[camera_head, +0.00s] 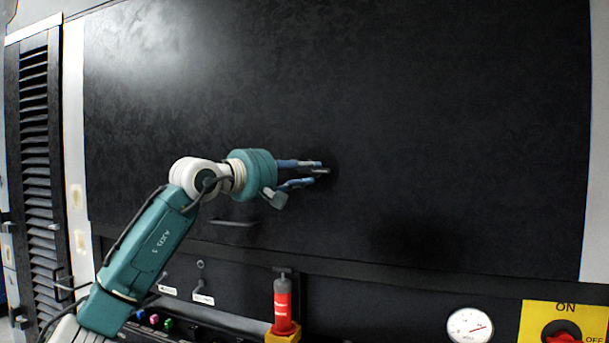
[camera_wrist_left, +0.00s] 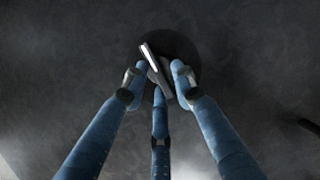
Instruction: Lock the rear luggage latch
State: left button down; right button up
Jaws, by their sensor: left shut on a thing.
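The luggage latch is a small metal handle (camera_wrist_left: 150,57) on a dark round plate (camera_wrist_left: 185,48), set in the black panel (camera_head: 440,110). In the left wrist view the handle is tilted, its upper end leaning left. My left gripper (camera_head: 324,171) reaches the latch from the left, its blue fingers against the panel. In the left wrist view its fingertips (camera_wrist_left: 160,82) are shut around the handle from both sides and below. The fingers hide part of the handle. In the head view the latch is mostly covered by the fingers. My right gripper is not in view.
A dark slot-like handle (camera_head: 234,223) sits on the panel below my left wrist. Below the panel are a red cylinder (camera_head: 282,302), a round white gauge (camera_head: 470,326) and a yellow ON/OFF switch plate (camera_head: 535,318). A louvred black vent (camera_head: 36,130) stands at the left.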

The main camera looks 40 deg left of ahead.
pick_arm(q)
jog(key=shift+f, duration=0.15)
jog(key=c, duration=1.5)
grip_release()
jog(key=shift+c, duration=0.2)
jog(key=shift+o, duration=0.4)
jog(key=shift+a, duration=0.1)
jog(key=s+a, duration=0.1)
jog(key=s, duration=1)
jog(key=shift+s+a, duration=0.4)
